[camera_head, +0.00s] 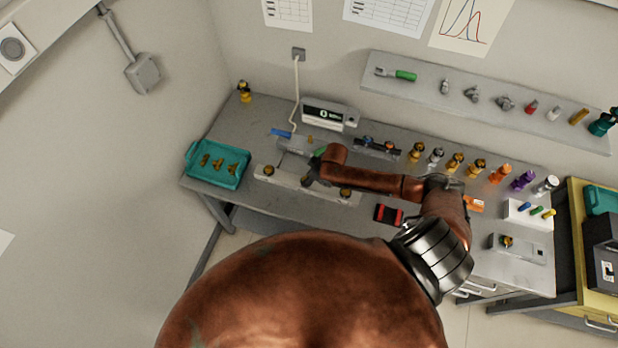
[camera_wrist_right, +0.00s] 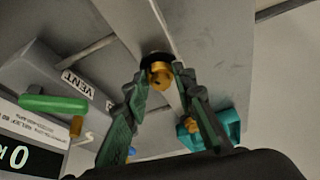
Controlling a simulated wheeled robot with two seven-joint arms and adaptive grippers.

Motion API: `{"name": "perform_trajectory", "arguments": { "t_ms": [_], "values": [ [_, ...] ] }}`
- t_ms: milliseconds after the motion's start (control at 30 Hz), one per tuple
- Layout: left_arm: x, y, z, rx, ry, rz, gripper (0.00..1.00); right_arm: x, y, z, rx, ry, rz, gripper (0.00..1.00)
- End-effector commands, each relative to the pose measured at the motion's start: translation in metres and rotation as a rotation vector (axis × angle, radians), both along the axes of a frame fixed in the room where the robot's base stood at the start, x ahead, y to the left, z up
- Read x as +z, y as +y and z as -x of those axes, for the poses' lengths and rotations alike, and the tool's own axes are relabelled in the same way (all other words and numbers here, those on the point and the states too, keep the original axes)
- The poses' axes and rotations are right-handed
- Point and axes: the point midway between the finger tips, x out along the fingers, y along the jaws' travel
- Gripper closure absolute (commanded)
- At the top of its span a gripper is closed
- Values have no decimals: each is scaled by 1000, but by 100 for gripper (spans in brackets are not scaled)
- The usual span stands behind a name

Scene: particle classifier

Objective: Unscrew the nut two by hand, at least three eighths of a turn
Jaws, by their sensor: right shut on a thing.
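A pale rail (camera_head: 288,182) lies along the front edge of the bench and carries brass nuts. One brass nut (camera_head: 268,170) is at its left and another (camera_head: 345,194) at its right. My right gripper (camera_head: 308,181) is over the middle of the rail, and my arm hides much of that spot. In the right wrist view, my right gripper (camera_wrist_right: 161,80) is closed around a brass nut (camera_wrist_right: 160,74) with a black ring behind it. No number shows on this nut. My left gripper is not in view.
A teal tray (camera_head: 217,181) with brass parts sits left of the rail. A green-handled valve (camera_wrist_right: 54,104) beside the VENT label is close to the gripper. A white display box (camera_head: 330,114) stands behind. Several fittings line the bench at the right.

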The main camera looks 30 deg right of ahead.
Motion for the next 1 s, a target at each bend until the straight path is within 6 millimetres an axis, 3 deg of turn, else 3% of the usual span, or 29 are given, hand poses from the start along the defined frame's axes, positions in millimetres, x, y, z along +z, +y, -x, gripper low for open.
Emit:
{"name": "perform_trajectory", "arguments": {
  "t_ms": [300,667,1000],
  "values": [
    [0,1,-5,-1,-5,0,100,0,0,0,0,0,0,100],
    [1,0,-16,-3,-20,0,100,0,-1,0,75,1,0,100],
    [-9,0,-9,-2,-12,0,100,-1,-3,-4,335,-1,0,100]
  ]
}}
